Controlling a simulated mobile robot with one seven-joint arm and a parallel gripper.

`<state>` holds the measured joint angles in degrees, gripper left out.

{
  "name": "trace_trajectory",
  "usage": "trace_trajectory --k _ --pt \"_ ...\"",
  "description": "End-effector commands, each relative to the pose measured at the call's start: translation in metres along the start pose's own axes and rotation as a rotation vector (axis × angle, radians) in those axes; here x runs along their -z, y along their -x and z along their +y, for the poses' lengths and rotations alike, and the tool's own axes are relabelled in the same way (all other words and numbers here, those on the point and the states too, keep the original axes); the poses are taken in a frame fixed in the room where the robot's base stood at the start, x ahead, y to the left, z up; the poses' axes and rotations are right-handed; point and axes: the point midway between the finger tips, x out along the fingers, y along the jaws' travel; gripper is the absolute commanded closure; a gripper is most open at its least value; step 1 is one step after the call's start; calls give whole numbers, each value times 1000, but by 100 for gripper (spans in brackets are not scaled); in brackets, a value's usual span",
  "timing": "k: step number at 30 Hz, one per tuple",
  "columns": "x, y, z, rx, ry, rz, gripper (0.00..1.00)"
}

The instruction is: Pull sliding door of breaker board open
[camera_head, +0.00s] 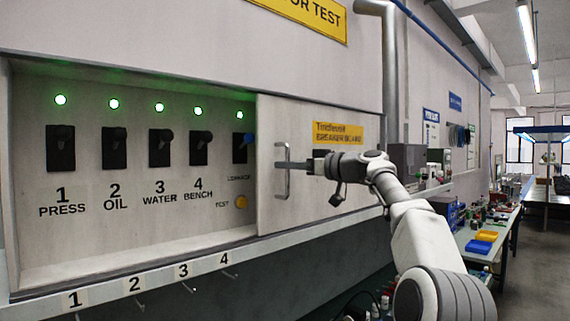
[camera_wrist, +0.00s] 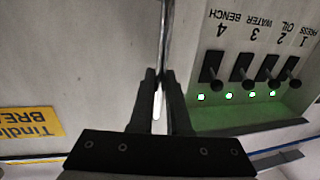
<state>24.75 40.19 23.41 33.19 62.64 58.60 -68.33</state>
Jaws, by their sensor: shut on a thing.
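The breaker board (camera_head: 110,225) is a recessed panel in the wall with several black switches under lit green lamps. Its sliding door (camera_head: 345,195) is a pale panel with a yellow label, standing at the right of the recess and leaving most of the board uncovered. A vertical metal handle (camera_head: 288,183) is on the door's left part. My gripper (camera_head: 296,166) reaches in from the right and is shut on the handle. In the wrist view, upside down, the two dark fingers (camera_wrist: 160,80) close around the handle bar (camera_wrist: 164,40), with the switches to the right.
A ledge with numbered hooks (camera_head: 135,284) runs below the board. A vertical pipe (camera_head: 390,70) stands on the wall right of the door. A workbench (camera_head: 480,240) with blue and yellow bins is farther right, beside open floor.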

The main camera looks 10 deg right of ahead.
Motion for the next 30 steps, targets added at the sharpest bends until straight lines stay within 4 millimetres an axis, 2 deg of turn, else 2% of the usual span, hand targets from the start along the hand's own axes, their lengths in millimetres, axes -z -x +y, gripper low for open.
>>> trace_trajectory --k 8,9,13,23,26,30 --pt "0 0 0 -1 0 0 100" --pt "0 0 0 -1 0 0 80" --pt "0 0 0 0 0 0 56" --pt "-1 2 0 -1 0 0 56" --pt "-2 10 1 -3 0 0 56" --pt "-5 33 1 -5 3 1 56"
